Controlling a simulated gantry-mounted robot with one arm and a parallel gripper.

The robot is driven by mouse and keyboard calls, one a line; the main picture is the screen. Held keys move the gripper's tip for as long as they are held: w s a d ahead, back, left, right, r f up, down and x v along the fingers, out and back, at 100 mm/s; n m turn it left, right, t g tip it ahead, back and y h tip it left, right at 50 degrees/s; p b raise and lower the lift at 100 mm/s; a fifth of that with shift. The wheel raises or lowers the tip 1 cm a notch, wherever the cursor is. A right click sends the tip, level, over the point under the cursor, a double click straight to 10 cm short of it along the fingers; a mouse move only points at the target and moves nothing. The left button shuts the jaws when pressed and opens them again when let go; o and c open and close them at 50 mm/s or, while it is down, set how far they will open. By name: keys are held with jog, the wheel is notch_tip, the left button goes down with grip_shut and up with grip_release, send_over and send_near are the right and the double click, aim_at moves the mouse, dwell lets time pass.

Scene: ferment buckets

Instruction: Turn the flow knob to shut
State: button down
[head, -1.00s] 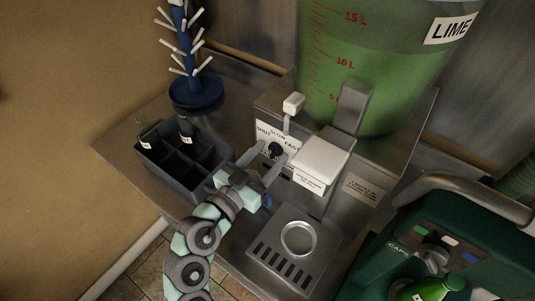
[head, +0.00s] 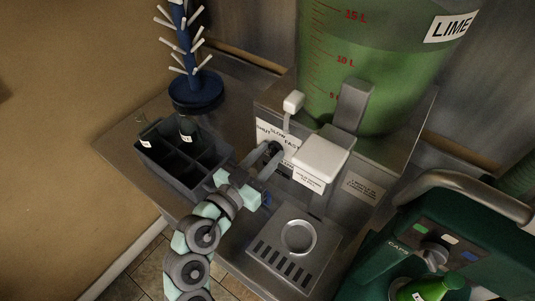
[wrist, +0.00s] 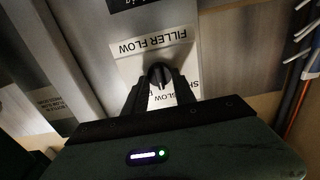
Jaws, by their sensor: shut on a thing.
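The flow knob (wrist: 160,74) is a small dark knob on a white plate (wrist: 135,62) marked "FILLER FLOW" in the wrist view, where the lettering is upside down. In the head view the plate (head: 291,137) reads "SHUT", "SLOW" and "FAST" on the front of the grey filler. My gripper (wrist: 161,82) is shut on the knob, one dark finger on each side. In the head view my gripper (head: 268,156) reaches the knob from the lower left and covers most of it. The knob's exact setting is hidden.
A white box-shaped part (head: 322,158) juts out just right of the knob. A drip tray (head: 290,262) lies below. A dark bottle crate (head: 175,167) stands left, a blue drying tree (head: 195,90) behind it. A green capper (head: 390,255) stands right.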

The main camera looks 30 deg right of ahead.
jog(key=n, duration=0.3)
jog(key=shift+w+a+n, duration=0.1)
jog(key=shift+n, duration=0.3)
jog(key=shift+n+p, duration=0.75)
jog(key=shift+n, duration=1.75)
jog(key=shift+f, duration=0.1)
jog(key=c, duration=1)
grip_release()
jog(key=shift+c, duration=0.2)
jog(key=b+v, duration=0.3)
jog(key=v, duration=0.7)
jog(key=shift+a, duration=0.4)
